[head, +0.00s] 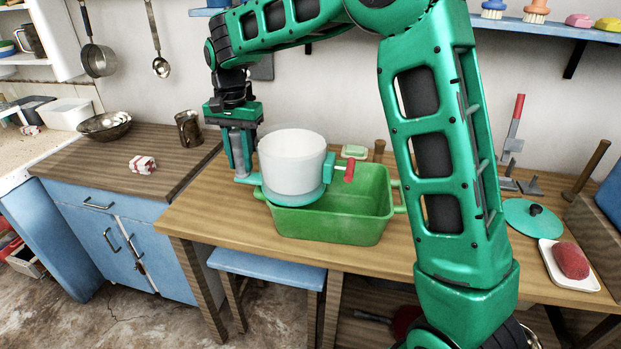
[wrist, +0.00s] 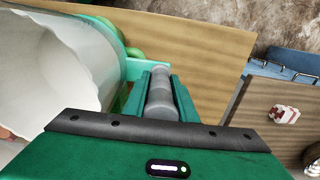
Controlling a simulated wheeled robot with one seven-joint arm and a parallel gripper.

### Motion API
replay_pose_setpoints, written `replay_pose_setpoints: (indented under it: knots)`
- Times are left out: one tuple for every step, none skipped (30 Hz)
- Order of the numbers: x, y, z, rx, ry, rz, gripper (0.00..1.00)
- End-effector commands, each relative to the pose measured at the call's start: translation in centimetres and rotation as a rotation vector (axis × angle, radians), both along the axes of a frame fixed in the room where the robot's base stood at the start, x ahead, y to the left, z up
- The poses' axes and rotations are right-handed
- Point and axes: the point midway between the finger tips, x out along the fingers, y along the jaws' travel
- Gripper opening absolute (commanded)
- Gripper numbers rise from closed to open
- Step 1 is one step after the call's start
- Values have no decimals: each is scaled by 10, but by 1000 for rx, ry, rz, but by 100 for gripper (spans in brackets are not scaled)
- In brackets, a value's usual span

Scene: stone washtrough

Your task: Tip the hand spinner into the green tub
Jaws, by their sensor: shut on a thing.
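The hand spinner (head: 292,165) is a white drum on a teal base with a red-handled crank on its right side. It is roughly upright over the left part of the green tub (head: 365,220). My gripper (head: 241,168) is shut on the spinner's teal side handle, left of the drum. In the wrist view the spinner's white drum (wrist: 75,60) is at the left with its mouth open, and a grey cylinder lies between the fingers. The spinner hides part of the tub; I cannot tell what is in the drum.
The tub stands on a wooden table. A teal lid (head: 533,216) with a dark knob, and a white tray (head: 580,283) with a red sponge, lie at the right. A green soap bar (head: 355,152) is behind the tub. A blue stool (head: 268,268) stands in front.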

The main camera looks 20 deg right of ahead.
Motion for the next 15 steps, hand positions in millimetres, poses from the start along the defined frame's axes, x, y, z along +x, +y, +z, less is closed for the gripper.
replay_pose_setpoints:
  knots:
    - [0, 0, 1, 0, -1, 0, 0]
    - [0, 0, 1, 0, -1, 0, 0]
    - [0, 0, 1, 0, -1, -1, 0]
    - [0, 0, 1, 0, -1, -1, 0]
    - [0, 0, 1, 0, -1, -1, 0]
    - [0, 0, 1, 0, -1, -1, 0]
    - [0, 0, 1, 0, -1, -1, 0]
    - [0, 0, 1, 0, -1, -1, 0]
    - [0, 0, 1, 0, -1, -1, 0]
    - [0, 0, 1, 2, -1, -1, 0]
    - [0, 0, 1, 3, -2, -1, 0]
    - [0, -1, 2, 6, -4, -2, 0]
    - [0, -1, 3, 9, -6, -3, 0]
    - [1, -1, 4, 13, -9, -5, 0]
    - [1, -1, 6, 21, -13, -5, 0]
